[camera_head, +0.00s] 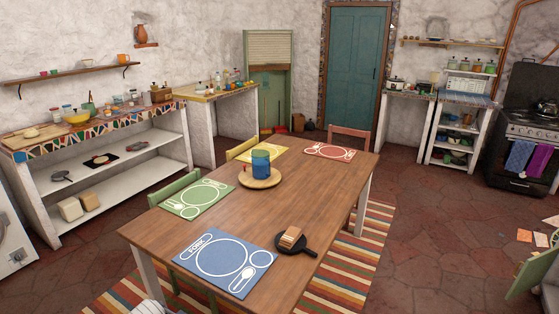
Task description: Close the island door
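No door that I can clearly tell as the island door is in view. The mosaic-edged counter (70,145) at the left has open shelves, and no door shows on its visible front. A teal door (352,68) in the back wall appears closed. Neither of my grippers is in view.
A wooden table (300,190) with placemats, a pan and a blue-green cup fills the middle. Chairs stand around it, and a green chair (533,273) is at the right edge. A stove (525,130) stands at the right.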

